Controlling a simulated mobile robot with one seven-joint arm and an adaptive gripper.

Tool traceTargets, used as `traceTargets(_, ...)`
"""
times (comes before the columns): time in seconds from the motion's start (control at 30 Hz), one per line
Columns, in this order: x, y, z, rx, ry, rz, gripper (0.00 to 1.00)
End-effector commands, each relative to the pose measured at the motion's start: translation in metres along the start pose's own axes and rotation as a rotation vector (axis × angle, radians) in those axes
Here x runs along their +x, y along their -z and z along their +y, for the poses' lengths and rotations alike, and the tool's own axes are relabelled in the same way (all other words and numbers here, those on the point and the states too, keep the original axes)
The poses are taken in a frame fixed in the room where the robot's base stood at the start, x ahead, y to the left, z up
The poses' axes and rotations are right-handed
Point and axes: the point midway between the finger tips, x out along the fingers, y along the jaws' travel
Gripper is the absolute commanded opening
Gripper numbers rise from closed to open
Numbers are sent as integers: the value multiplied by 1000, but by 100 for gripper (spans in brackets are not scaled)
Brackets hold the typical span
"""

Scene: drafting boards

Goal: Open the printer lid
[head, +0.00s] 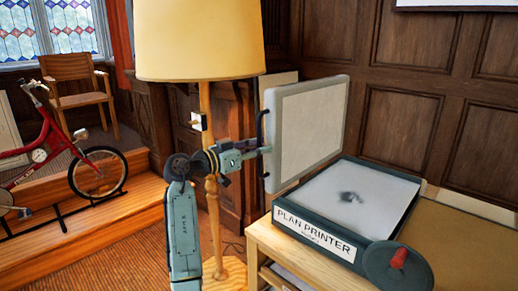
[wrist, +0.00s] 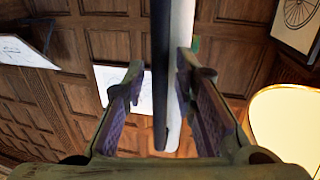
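The plan printer (head: 318,238) is a dark box with a pale glass top on a wooden table. Its lid (head: 308,125) stands raised, roughly upright, at the printer's left side, with its pale inner face showing. A dark handle (head: 262,128) is on the lid's left side. My gripper (head: 264,150) is at this handle. In the wrist view my gripper (wrist: 162,75) is spread, with the lid seen edge-on (wrist: 182,60) between its fingers. The left finger is apart from it; the right finger is close against it, contact unclear.
A floor lamp (head: 200,40) stands close behind my arm. A dark round dial with a red knob (head: 398,258) is at the printer's front right. The wooden table (head: 262,240) extends right. A red bicycle (head: 95,170) and a chair (head: 75,85) are farther left.

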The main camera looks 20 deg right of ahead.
Motion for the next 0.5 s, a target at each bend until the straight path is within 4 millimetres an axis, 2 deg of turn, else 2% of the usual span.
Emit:
traceTargets(0.33,-1,0,0,1,0,1,31)
traceTargets(0.5,-16,0,0,2,1,1,31)
